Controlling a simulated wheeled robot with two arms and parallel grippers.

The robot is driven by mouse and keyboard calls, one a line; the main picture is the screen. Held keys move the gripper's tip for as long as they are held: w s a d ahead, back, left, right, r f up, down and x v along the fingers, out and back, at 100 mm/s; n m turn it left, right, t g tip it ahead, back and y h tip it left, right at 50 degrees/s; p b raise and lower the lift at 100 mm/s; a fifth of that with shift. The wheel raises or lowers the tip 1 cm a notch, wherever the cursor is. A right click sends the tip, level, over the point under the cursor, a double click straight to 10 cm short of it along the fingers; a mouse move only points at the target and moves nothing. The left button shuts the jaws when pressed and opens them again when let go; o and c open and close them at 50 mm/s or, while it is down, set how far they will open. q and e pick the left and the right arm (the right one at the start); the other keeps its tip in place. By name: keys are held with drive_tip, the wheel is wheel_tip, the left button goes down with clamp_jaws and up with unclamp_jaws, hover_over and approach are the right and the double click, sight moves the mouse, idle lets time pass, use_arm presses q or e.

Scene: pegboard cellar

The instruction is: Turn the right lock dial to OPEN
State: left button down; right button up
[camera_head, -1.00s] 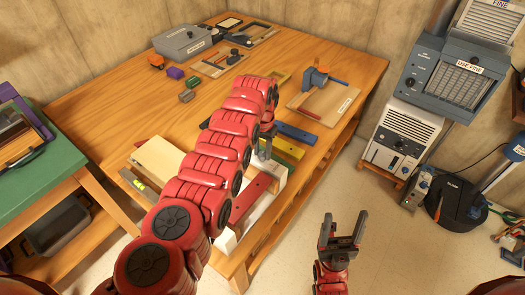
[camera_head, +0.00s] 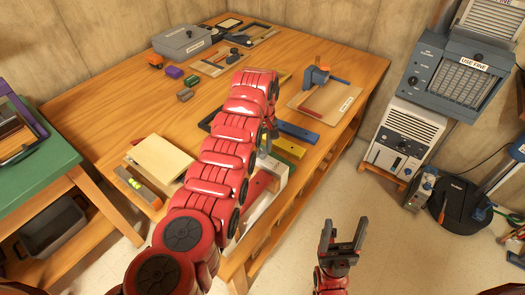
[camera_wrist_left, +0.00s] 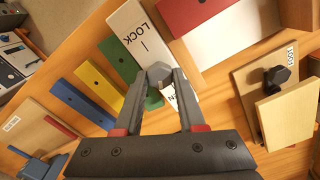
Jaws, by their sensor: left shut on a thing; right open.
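A dark grey lock dial (camera_wrist_left: 158,72) sits on a white plate (camera_wrist_left: 128,17) in the left wrist view. The plate reads LOCK with a line mark, and a partly covered label ending in N (camera_wrist_left: 169,96) lies by the dial. My left gripper (camera_wrist_left: 160,80) is shut on this dial, with a finger on each side. In the head view the left gripper (camera_head: 266,143) is at the table's near right edge, partly hidden by my red arm. My right gripper (camera_head: 343,238) is open and empty, over the floor in front of the table.
Green (camera_wrist_left: 128,62), yellow (camera_wrist_left: 98,88) and blue (camera_wrist_left: 80,104) bars lie beside the plate. A board with another dark knob (camera_wrist_left: 278,76) is at right in the wrist view. The wooden table (camera_head: 130,95) holds tools at the back. Grey machines (camera_head: 455,75) stand at right.

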use_arm(q)
drive_tip(key=n+b, duration=0.2)
drive_tip(key=n, duration=0.3)
drive_tip(key=shift+n, duration=0.3)
idle(0.4)
drive_tip(key=c, duration=0.5)
unclamp_jaws()
drive_tip(key=shift+r, duration=0.2)
wheel_tip(320, 180, up, 8)
drive_tip(key=shift+w, duration=0.1)
wheel_tip(320, 180, up, 9)
drive_tip(key=p, duration=0.8)
hover_over(262, 151)
